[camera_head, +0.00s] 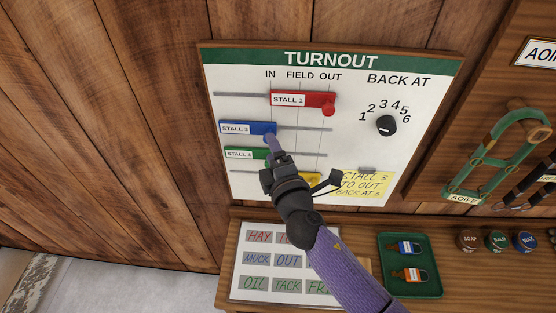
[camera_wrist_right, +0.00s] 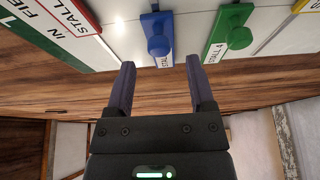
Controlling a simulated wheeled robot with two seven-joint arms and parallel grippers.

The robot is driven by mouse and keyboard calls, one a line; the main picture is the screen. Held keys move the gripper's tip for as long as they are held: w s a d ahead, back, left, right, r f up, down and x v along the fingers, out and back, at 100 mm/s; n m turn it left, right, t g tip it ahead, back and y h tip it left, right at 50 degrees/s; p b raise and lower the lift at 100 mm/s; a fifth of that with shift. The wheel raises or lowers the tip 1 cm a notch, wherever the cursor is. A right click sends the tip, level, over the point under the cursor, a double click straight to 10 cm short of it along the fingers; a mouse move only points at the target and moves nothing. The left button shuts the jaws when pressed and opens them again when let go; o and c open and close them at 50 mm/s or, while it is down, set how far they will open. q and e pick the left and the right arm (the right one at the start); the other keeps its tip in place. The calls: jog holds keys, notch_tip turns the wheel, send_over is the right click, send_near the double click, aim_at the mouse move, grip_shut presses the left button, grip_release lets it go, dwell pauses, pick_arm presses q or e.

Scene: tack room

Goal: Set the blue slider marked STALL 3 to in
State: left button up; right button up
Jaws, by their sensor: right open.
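The blue slider marked STALL 3 (camera_head: 236,128) is on the second rail of the TURNOUT board (camera_head: 222,75). It sits at the left, with its knob near the IN line. My right gripper (camera_head: 272,142) is in front of the board, with its fingertips close to the blue knob. In the right wrist view the gripper (camera_wrist_right: 160,66) is open, and the blue knob (camera_wrist_right: 158,46) shows just ahead, between the lines of the two fingers. I cannot tell whether they touch. My left gripper is not in view.
The red STALL 1 slider (camera_head: 303,100) sits above, with its knob near OUT. The green STALL 4 slider (camera_head: 238,153) is just below, partly hidden by my gripper. A yellow note (camera_head: 365,185) reads STALL 3 TO OUT. A dial (camera_head: 386,125) is at right.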

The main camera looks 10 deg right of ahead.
jog(key=s, duration=0.5)
jog(key=shift+s+d, duration=0.3)
jog(key=shift+d, duration=0.05)
jog(key=shift+d, duration=0.1)
